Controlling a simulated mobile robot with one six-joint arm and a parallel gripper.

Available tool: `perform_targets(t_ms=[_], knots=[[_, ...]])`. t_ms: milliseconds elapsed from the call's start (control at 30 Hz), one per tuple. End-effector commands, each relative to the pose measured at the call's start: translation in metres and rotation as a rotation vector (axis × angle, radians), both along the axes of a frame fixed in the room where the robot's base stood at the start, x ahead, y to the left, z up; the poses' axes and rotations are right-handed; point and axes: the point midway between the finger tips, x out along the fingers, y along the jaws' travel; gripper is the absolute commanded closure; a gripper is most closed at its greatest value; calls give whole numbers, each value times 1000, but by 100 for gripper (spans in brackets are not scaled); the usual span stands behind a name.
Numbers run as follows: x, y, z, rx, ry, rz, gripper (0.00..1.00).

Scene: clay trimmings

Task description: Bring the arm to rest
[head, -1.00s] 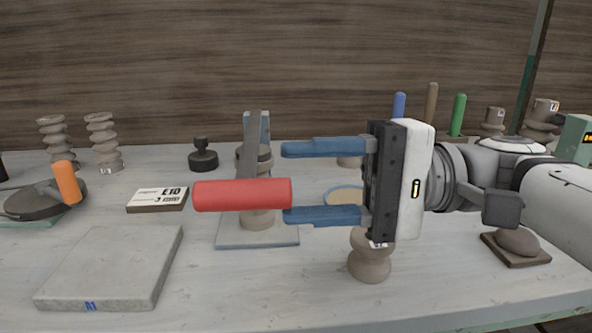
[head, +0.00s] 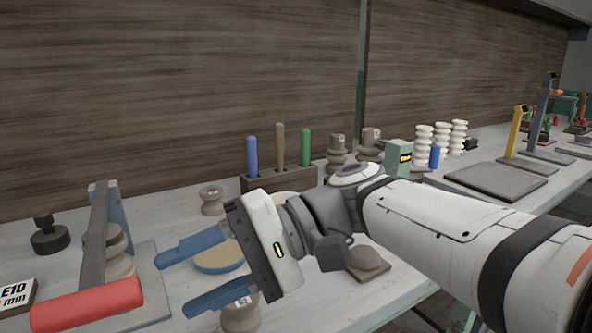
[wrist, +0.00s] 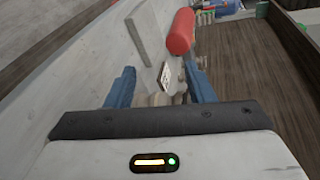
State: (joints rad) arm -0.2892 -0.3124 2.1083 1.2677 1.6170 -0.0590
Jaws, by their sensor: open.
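My gripper (head: 190,277) is open, with its two blue fingers apart and nothing between them. In the head view it is above the bench, pointing left and a little down. The red-handled tool (head: 87,305) stands just left of the fingertips, apart from them, with a grey plate behind its handle. In the wrist view the red handle (wrist: 181,32) shows beyond the fingers, and my gripper (wrist: 162,80) spreads to either side of the middle.
A tool block (head: 280,180) with blue, brown and green handles stands behind my gripper. A clay lump (head: 368,260) lies on a small board below the arm. White ribbed pieces (head: 441,145) and a dark slab (head: 495,181) are at right. A wooden wall (head: 180,90) closes the back.

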Motion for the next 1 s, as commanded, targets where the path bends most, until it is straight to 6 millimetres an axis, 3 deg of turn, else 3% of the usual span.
perform_targets(t_ms=[33, 267, 567, 800, 1000], knots=[[4, -7, 11, -58, -14, -33, 51], [23, -48, -5, -348, -103, -164, 51], [39, -126, -9, -712, -252, -285, 51], [47, -196, 8, -979, -400, -331, 51], [49, -242, 25, -1144, -512, -330, 51]])
